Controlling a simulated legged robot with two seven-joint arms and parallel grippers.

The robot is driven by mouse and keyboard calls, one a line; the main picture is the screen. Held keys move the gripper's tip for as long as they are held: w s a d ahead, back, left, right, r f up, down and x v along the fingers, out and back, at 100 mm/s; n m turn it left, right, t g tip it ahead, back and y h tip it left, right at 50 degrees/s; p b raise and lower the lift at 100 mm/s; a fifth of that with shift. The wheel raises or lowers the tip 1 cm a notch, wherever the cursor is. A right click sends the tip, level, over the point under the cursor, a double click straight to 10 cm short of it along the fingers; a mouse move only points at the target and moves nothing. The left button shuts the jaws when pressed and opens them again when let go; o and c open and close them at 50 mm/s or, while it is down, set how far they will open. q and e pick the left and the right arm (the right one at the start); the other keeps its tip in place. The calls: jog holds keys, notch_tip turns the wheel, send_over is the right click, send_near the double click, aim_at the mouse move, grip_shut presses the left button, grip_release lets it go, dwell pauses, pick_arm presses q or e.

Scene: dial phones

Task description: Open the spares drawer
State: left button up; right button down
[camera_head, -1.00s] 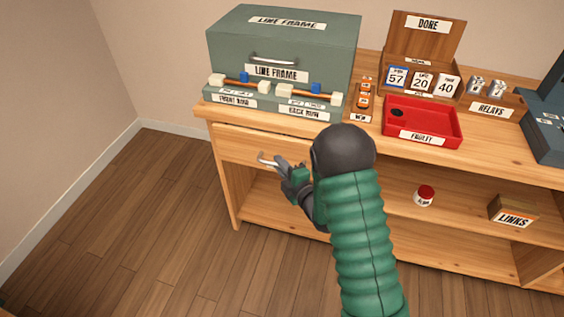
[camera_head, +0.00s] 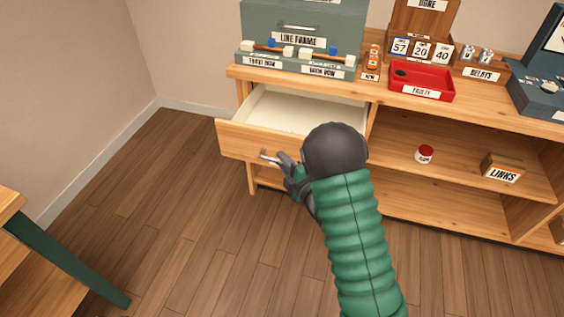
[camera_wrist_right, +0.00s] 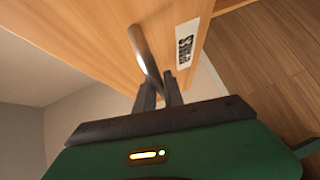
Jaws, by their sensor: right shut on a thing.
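The spares drawer (camera_head: 236,139) is pulled out from the wooden bench, and its pale inside (camera_head: 290,109) shows. The part of the inside that I see looks empty; my arm hides its right end. My right gripper (camera_head: 275,158) is at the drawer front, shut on the metal handle (camera_head: 266,155). In the right wrist view the handle (camera_wrist_right: 143,50) runs down between the fingers (camera_wrist_right: 160,90) of this gripper. A label (camera_wrist_right: 187,44), partly readable, is on the drawer front beside it. My left gripper is not in view.
A links box (camera_head: 502,168) and a small red-lidded jar (camera_head: 424,154) are on the shelf. Another table (camera_head: 12,205) is at left. The floor between is clear.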

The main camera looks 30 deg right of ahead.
jog(key=shift+s+a+f, duration=0.15)
jog(key=shift+s+f, duration=0.05)
jog(key=shift+s, duration=0.1)
jog(key=c, duration=1.7)
grip_release()
jog(key=shift+c, duration=0.2)
jog(key=shift+w, duration=0.1)
